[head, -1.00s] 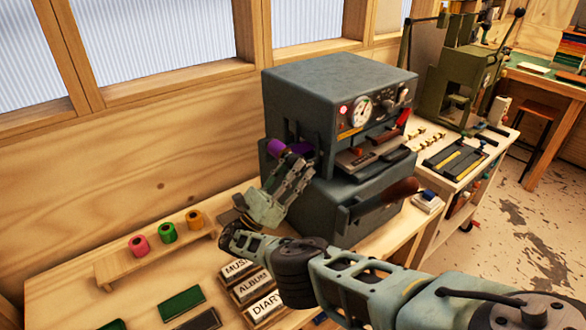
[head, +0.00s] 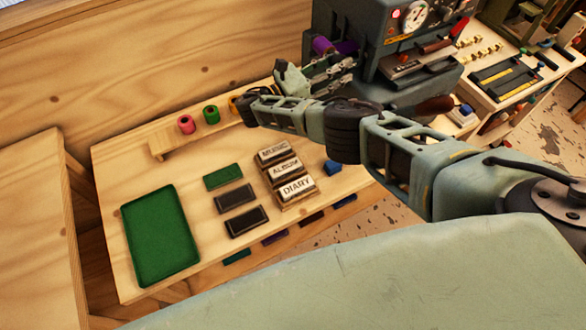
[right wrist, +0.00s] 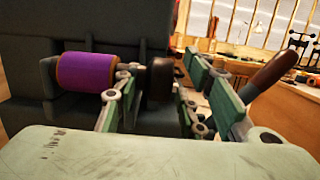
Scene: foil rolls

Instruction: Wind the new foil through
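The grey foil machine (head: 395,65) stands at the top right of the head view, its top cut off. A purple foil roll (head: 322,45) sits on its left side; in the right wrist view the roll (right wrist: 85,72) lies left of my fingers, outside them. My right gripper (head: 338,72) is beside the machine just below the roll. In the right wrist view its fingers (right wrist: 160,100) are spread, with a dark brown cylinder (right wrist: 160,78) showing between them and no clear contact. Pink (head: 186,124), green (head: 211,114) and gold (head: 234,104) rolls stand on a wooden rack (head: 160,147). My left gripper is not in view.
A green tray (head: 160,235) lies on the bench's left. Near it are a green block (head: 223,176), dark blocks (head: 240,208) and labelled books (head: 290,175). The machine's brown-handled lever (right wrist: 270,72) sticks out right of my fingers in the right wrist view.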

